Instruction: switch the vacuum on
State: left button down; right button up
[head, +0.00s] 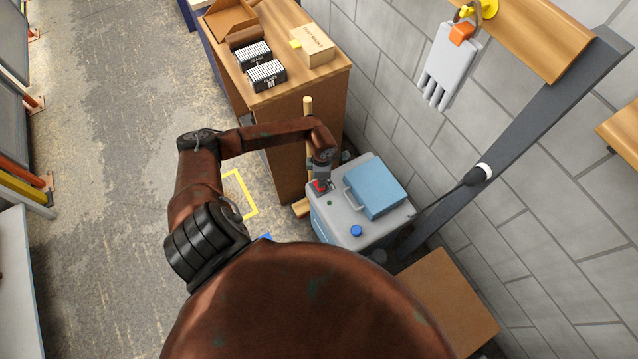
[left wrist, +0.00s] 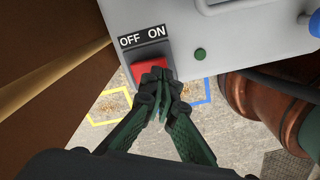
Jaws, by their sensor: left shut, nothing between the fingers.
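The vacuum (head: 342,226) is a grey and light-blue box with a raised blue lid (head: 376,190), beside the wooden cabinet. Its red rocker switch (left wrist: 143,67) sits under a black OFF/ON label (left wrist: 142,36), with OFF at left and ON at right. A small green round indicator (left wrist: 199,54) is right of the switch; I cannot tell if it is lit. My left gripper (left wrist: 160,76) is shut and empty, its fingertips over the right part of the rocker, on the ON side. They cover part of it, and contact or tilt is unclear. My right gripper is not in view.
The wooden cabinet (head: 327,103) carries boxes beside the vacuum. A blue knob (head: 356,231) is on the vacuum's top. A cable runs to a plug (head: 482,173) on the grey post. A cardboard box (head: 445,300) stands close. Open floor (head: 110,150) lies left.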

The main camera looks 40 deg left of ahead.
pick_arm(q)
jog(key=shift+f, duration=0.25)
jog(key=shift+f+b, duration=0.8)
jog(key=shift+f, duration=0.15)
dwell(0.6)
jog(key=shift+r, duration=0.15)
jog(key=shift+r+p, duration=1.35)
jog(key=shift+r, duration=0.55)
jog(key=shift+r+p, duration=0.95)
jog(key=shift+r, duration=0.6)
jog(key=shift+d+f, duration=0.1)
